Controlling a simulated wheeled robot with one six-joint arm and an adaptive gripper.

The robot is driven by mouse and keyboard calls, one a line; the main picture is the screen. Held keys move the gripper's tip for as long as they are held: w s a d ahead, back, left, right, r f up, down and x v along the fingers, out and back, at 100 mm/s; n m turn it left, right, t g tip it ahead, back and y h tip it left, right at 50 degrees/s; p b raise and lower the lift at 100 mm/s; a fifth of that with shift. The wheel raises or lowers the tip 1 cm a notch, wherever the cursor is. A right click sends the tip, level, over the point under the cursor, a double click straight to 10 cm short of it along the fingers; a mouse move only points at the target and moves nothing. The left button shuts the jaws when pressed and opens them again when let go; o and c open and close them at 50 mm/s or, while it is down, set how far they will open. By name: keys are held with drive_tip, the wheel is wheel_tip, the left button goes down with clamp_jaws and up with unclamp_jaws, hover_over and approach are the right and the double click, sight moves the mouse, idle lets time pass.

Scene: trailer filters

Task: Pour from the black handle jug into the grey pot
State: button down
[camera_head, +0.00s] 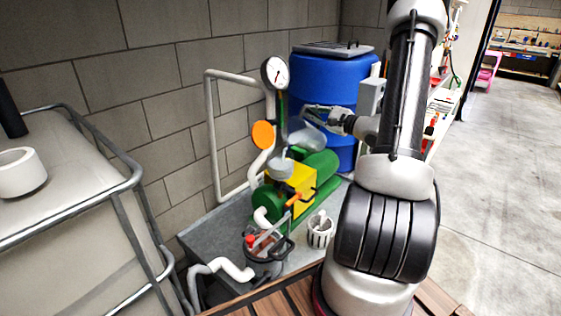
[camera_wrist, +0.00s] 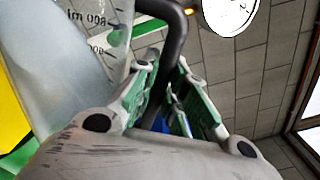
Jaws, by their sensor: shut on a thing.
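My gripper (camera_head: 335,117) is shut on the black handle (camera_wrist: 175,45) of a translucent jug, which passes between the fingers in the wrist view. The grey, see-through jug body (camera_wrist: 65,70) fills the left of that view, with millilitre marks near its top. In the head view the jug (camera_head: 305,138) is held in the air left of my gripper and looks tilted, its lower end toward the left. A small grey pot (camera_head: 281,169) stands just below and left of the jug, by the pump. I cannot tell whether liquid is flowing.
A green and yellow pump (camera_head: 300,183) sits on a grey bench, with a pressure gauge (camera_head: 275,73) on a post beside the jug. A blue drum (camera_head: 325,85) stands behind. A white basket (camera_head: 320,230) and a dark-handled fitting (camera_head: 268,247) are in front. White pipes run left.

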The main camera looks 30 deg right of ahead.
drive_tip(key=shift+s+a+r+n+p, duration=0.15)
drive_tip(key=shift+a+r+n+p, duration=0.25)
drive_tip(key=shift+r+n, duration=0.3)
idle(2.5)
